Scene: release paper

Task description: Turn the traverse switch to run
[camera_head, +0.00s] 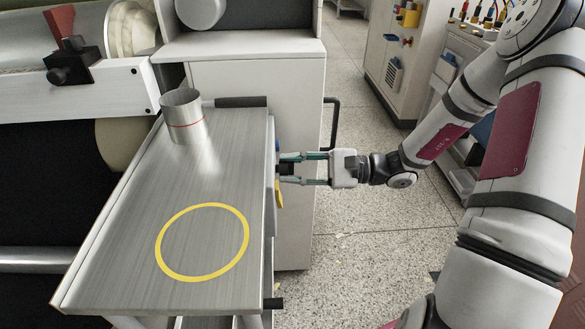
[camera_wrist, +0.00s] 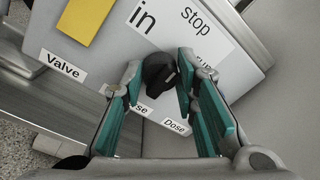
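A black rotary knob (camera_wrist: 160,75) sits on a light panel in the wrist view. A white label (camera_wrist: 150,20) beside it reads "in" and "stop", with a third word partly hidden by a finger. My gripper (camera_wrist: 160,78) has its two teal-padded fingertips on either side of the knob. The right fingertip looks very close to it or touching; a narrow gap seems to show at the left.
The panel also has a yellow piece (camera_wrist: 88,18), a "Valve" label (camera_wrist: 63,65) and a "Dose" label (camera_wrist: 175,127). The metal-topped table (camera_head: 125,250) carries a steel cup (camera_head: 188,125) and a yellow ring. Open floor (camera_head: 345,260) lies right of the table; cabinets stand behind.

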